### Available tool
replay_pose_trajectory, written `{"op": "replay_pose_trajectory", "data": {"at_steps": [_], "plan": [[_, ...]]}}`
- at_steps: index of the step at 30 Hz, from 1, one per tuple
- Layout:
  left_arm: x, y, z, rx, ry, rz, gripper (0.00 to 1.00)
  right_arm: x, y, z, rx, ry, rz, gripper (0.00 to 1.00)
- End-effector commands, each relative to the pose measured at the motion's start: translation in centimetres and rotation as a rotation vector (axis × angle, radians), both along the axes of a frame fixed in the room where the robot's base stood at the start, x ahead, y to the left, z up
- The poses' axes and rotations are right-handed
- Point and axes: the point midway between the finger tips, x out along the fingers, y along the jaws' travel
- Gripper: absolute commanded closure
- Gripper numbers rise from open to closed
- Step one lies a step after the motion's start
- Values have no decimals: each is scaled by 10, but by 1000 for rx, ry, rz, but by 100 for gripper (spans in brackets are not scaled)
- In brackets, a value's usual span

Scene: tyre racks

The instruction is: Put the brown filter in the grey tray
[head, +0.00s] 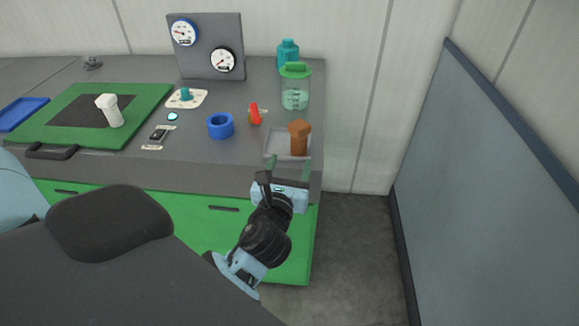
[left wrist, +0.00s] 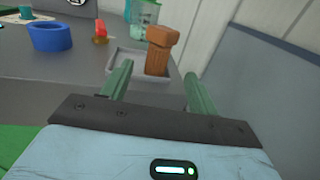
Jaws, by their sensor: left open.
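The brown filter (head: 299,137) stands in the grey tray (head: 275,151) near the right end of the counter, tilted slightly. In the left wrist view the brown filter (left wrist: 159,52) also stands inside the rim of the grey tray (left wrist: 118,60). My left gripper (head: 288,168) is at the front edge of the counter, just in front of the tray. Its green fingers are apart with nothing between them, and in the left wrist view the gripper (left wrist: 160,85) points toward the filter. No contact with the filter shows. My right gripper is not in view.
A blue ring (head: 220,126) and a red-orange item (head: 254,114) stand left of the tray. A clear jar with a green lid (head: 295,88) stands behind it. A green board (head: 60,125) holds a white piece (head: 109,110). A grey-blue panel (head: 495,170) rises at right.

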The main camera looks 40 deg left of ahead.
Motion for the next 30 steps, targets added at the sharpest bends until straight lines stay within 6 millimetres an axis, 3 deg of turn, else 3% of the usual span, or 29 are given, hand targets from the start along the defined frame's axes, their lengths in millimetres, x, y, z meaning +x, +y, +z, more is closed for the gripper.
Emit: {"op": "replay_pose_trajectory", "data": {"at_steps": [17, 20, 23, 30], "plan": [[-1, 0, -5, -22, 3, -5, 40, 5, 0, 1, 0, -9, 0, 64], [-9, -5, -26, -131, 11, -26, 40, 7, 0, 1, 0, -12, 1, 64], [-26, -14, -65, -355, 24, -52, 40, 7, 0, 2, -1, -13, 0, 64], [-102, -45, -170, -1101, 63, 22, 40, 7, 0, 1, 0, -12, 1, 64]]}}
